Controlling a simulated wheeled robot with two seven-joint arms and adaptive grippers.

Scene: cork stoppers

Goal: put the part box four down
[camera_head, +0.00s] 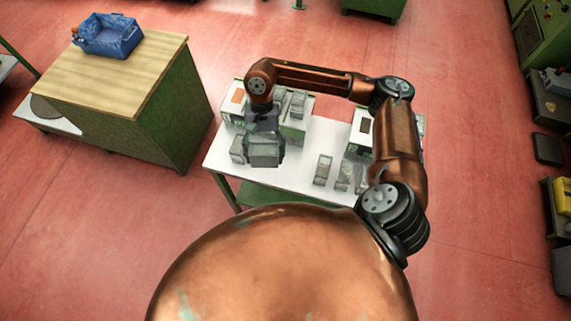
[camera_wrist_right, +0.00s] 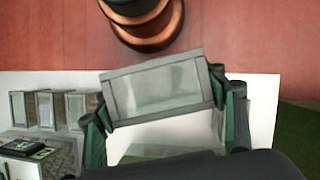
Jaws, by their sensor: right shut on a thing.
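My right gripper (camera_head: 264,128) is shut on a grey part box (camera_head: 265,155), held over the left part of the white table (camera_head: 300,193). In the right wrist view the gripper's green fingers (camera_wrist_right: 163,100) grip the box (camera_wrist_right: 155,88) at its two ends. The box has a pale, cloudy face with a grey frame and sits slightly tilted in the picture. White tabletop shows behind it; the gap to the table is hard to judge. I cannot read which box is number four. My left gripper is not in view.
Several similar grey boxes (camera_head: 322,170) stand on the table to the right, and another (camera_head: 237,150) stands close left of the held box. Bigger white-and-green cartons (camera_head: 298,116) line the back. A wooden-topped cabinet (camera_head: 105,70) with a blue crate (camera_head: 108,36) stands left.

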